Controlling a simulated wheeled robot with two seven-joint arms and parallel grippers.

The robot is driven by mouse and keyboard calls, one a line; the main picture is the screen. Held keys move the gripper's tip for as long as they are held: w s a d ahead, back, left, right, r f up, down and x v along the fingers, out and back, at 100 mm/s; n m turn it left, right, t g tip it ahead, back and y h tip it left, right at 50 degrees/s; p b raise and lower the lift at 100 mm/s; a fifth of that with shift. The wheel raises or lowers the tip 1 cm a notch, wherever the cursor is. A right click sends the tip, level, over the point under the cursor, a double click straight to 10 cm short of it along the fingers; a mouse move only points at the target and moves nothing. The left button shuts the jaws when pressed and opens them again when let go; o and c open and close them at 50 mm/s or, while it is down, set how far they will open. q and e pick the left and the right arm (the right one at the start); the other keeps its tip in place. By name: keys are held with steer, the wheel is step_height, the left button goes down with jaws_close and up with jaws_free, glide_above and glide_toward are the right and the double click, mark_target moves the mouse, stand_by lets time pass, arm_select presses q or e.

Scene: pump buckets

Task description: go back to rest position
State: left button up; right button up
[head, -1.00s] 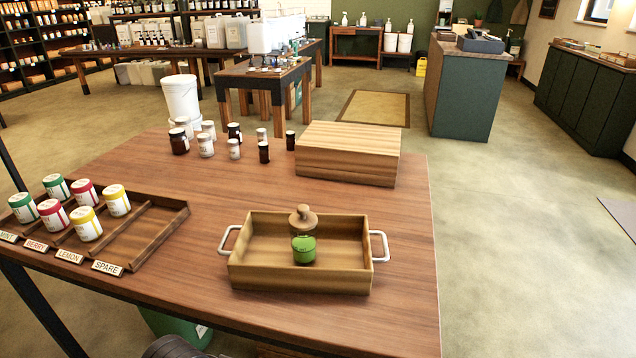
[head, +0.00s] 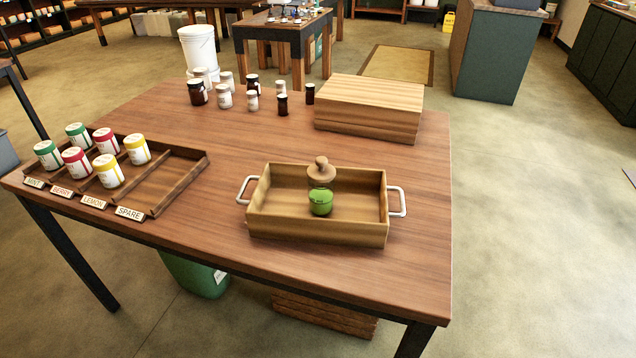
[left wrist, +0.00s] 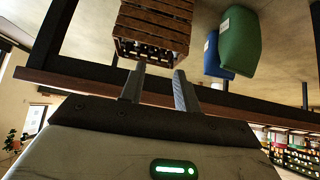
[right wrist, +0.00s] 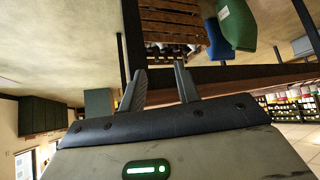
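My left gripper (left wrist: 159,88) shows in the left wrist view with its two fingers apart and nothing between them. My right gripper (right wrist: 160,84) shows in the right wrist view, also with fingers apart and empty. Both are clear of the table top, and neither shows in the head view. On the table (head: 340,272) a wooden tray (head: 315,229) with two white handles holds a small green jar (head: 320,201) and a round wooden knob-shaped piece (head: 321,172).
A sectioned rack (head: 180,184) at left holds several green, red and yellow labelled jars. A wooden box (head: 368,105), several small bottles and a white bucket (head: 198,48) stand farther back. Open floor lies to the right.

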arm_select(q)
steer(key=shift+w+d+f+t+h, duration=0.2)
steer(key=shift+d+f+t+h, duration=0.4)
steer(key=shift+d+t, duration=0.25)
arm_select(e)
steer(key=shift+w+a+f+t+y, duration=0.2)
steer(key=shift+a+f+t+y, duration=0.3)
steer(key=shift+a+f+t, duration=0.3)
steer(key=shift+r, duration=0.15)
